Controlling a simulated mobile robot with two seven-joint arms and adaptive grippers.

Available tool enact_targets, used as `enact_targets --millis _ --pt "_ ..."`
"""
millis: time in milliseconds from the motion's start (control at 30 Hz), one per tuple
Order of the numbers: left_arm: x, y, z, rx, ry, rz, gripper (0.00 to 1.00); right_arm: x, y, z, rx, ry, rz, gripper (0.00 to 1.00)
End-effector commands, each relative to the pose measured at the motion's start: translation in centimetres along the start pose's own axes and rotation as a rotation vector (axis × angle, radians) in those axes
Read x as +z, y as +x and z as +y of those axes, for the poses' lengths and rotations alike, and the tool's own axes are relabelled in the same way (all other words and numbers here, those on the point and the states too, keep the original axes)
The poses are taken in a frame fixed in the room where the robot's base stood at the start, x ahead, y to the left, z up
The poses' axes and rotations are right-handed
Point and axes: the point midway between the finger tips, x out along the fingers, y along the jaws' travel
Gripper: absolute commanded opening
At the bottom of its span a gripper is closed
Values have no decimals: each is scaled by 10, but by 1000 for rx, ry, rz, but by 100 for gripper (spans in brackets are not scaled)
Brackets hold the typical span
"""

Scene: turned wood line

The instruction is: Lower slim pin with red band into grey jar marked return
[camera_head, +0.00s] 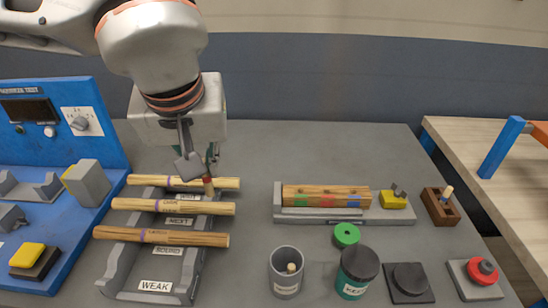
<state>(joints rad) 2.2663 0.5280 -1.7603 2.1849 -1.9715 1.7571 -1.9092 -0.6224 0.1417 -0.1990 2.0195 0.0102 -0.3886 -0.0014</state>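The grey jar (286,258) stands open at the front middle of the table, to the right of and nearer than the gripper. Its small label is too small to read. Another light wooden pin (291,268) shows inside the jar. My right gripper is not in view.
A grey rack (124,272) with labelled steps carries three dowels below the gripper. A black-lidded green jar (358,268) and green lid (346,235) stand right of the grey jar. Behind are a wooden bar in a holder (325,214) and a brown block with a pin (440,208).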

Motion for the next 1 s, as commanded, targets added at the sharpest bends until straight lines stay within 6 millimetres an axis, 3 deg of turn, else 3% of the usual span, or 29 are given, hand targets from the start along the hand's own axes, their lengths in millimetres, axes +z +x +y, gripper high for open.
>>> enact_targets --millis 33,200,333,500,667,1000 --pt "5 -21 19 9 27 4 2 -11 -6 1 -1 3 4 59" --pt "32 -56 70 35 93 1 2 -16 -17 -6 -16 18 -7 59" --pt "50 -74 96 50 126 -1 2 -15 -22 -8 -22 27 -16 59" --pt "64 -84 112 60 149 -2 2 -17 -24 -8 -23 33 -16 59" --pt "70 -77 115 62 151 -4 2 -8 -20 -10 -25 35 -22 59" --pt "90 -26 114 61 152 -13 2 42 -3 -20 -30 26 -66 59"
